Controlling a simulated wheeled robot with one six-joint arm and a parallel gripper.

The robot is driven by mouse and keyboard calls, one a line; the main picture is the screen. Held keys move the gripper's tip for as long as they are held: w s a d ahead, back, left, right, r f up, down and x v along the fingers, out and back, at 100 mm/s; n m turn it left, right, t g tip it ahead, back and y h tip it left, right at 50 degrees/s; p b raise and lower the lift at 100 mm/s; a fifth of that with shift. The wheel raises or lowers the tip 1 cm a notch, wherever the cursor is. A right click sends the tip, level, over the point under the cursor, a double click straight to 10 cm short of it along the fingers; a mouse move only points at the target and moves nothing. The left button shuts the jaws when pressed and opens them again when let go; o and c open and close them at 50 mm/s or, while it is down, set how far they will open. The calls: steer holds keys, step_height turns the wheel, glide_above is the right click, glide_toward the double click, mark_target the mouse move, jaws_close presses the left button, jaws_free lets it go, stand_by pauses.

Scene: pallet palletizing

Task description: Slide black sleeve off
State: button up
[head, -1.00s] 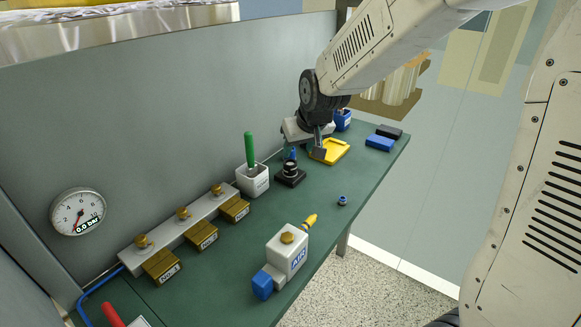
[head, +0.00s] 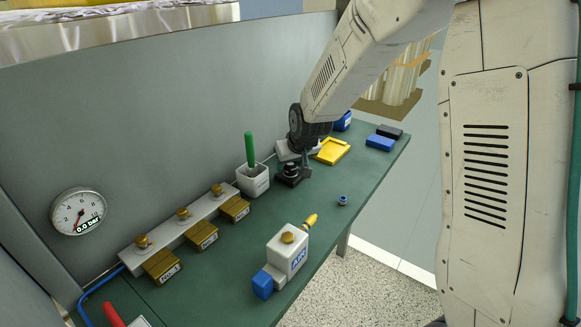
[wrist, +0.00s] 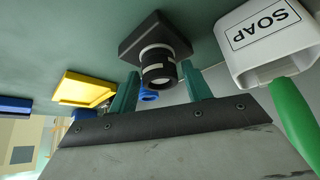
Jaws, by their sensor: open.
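The black sleeve (wrist: 158,72) sits around a pale post on a square black base (wrist: 150,38). In the head view the sleeve (head: 290,169) and base (head: 286,181) stand on the green bench, right of the soap holder. My gripper (wrist: 159,71) is open, with one green finger on each side of the sleeve in the wrist view. Contact with the sleeve cannot be told. In the head view my gripper (head: 304,166) is at the sleeve, partly hidden by my arm. A blue part (wrist: 149,95) shows behind the sleeve in the wrist view.
A white soap holder (head: 252,182) with a green-handled tool stands close left of the base. A yellow tray (head: 332,152) and blue block (head: 380,143) lie to the right. A small blue ring (head: 343,200) and white A/G block (head: 288,252) are nearer. Bench between is clear.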

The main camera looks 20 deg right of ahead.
steer(key=c, duration=0.8)
steer(key=shift+c, duration=0.2)
steer(key=shift+r, duration=0.1)
steer(key=shift+r, duration=3.15)
